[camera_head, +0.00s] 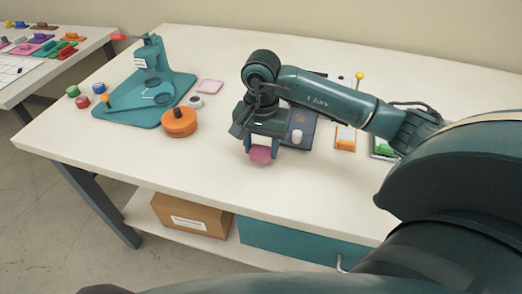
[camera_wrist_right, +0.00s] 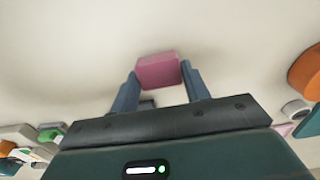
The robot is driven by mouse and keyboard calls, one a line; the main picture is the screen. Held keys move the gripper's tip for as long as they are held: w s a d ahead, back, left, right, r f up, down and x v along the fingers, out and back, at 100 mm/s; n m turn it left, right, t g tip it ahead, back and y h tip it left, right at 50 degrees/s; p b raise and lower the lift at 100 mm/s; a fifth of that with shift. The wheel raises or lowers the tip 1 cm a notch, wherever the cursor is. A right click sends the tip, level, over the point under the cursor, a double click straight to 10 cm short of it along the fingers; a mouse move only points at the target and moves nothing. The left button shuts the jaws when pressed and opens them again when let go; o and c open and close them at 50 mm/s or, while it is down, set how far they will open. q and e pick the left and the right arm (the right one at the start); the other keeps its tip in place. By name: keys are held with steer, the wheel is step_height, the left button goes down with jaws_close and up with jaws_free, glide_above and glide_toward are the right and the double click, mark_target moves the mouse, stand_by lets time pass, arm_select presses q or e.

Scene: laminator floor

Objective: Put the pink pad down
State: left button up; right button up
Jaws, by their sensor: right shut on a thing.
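My right gripper (camera_head: 262,148) points down over the front middle of the white table and is shut on a pink pad (camera_head: 261,156). In the right wrist view the pad (camera_wrist_right: 158,70) sits between the two blue-grey fingertips (camera_wrist_right: 160,77), with pale tabletop around it. I cannot tell whether the pad touches the table. A flatter, lighter pink piece (camera_head: 210,86) lies farther back, beside the teal press. My left gripper is not in view.
The teal press (camera_head: 150,90) stands on the left, with an orange round piece (camera_head: 179,122) at its front. The table's front edge is near; the front-left tabletop is clear.

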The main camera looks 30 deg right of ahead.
step_height(320, 180, down, 2)
steer(key=o, duration=0.7)
steer(key=shift+f, duration=0.2)
steer(key=shift+c, duration=0.2)
steer(key=o, duration=0.5)
steer(key=shift+r, duration=0.1)
steer(key=shift+c, duration=0.2)
